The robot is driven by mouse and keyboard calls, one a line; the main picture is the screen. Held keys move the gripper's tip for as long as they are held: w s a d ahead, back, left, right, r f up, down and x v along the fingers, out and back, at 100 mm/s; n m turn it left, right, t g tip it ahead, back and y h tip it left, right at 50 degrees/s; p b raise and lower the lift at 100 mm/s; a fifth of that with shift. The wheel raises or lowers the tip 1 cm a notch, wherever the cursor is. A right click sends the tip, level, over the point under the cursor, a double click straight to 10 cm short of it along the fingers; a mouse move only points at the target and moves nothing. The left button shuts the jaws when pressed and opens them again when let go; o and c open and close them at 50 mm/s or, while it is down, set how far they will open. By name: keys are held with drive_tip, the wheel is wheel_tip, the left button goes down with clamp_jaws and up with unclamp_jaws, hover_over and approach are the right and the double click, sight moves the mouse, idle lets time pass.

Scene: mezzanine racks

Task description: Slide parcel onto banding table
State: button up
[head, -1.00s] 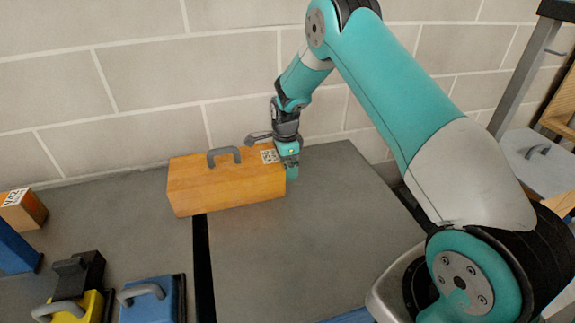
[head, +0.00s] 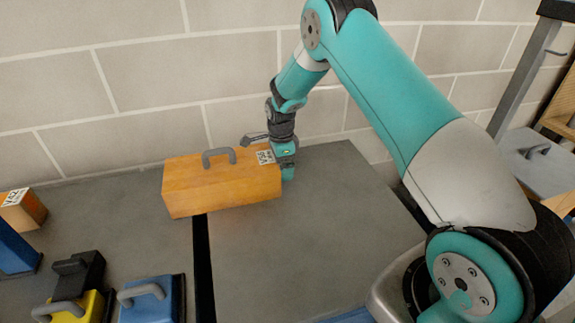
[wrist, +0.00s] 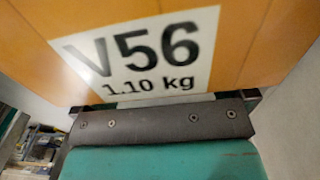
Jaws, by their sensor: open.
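The parcel is a long orange box (head: 222,185) with a grey handle on top and a white label. It lies across the black gap between two grey table tops. My gripper (head: 287,172) is at the parcel's right end, low over the right table top (head: 320,230), and appears to touch that end. It is open and not around the parcel. In the wrist view the parcel's orange face (wrist: 270,40) fills the top, with a label reading "V56 1.10 kg". I cannot tell from the frames which table top is the banding table.
A small orange box (head: 22,209), a blue box (head: 155,300), a yellow box (head: 75,308) and a black box (head: 85,268) stand on the left table top (head: 110,215). A block wall runs behind. The right top is otherwise clear.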

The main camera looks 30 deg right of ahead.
drive_tip(key=shift+w+a, duration=0.1)
drive_tip(key=shift+a, duration=0.4)
drive_tip(key=shift+d, duration=0.15)
drive_tip(key=shift+s+d+r, duration=0.1)
drive_tip(key=shift+s+d, duration=0.1)
drive_tip(key=shift+d, duration=0.5)
drive_tip(key=shift+s+d, duration=0.2)
drive_tip(key=shift+d, duration=0.45)
wheel_tip(320, 180, up, 13)
drive_tip(key=p, duration=0.8)
drive_tip(key=shift+p, duration=0.3)
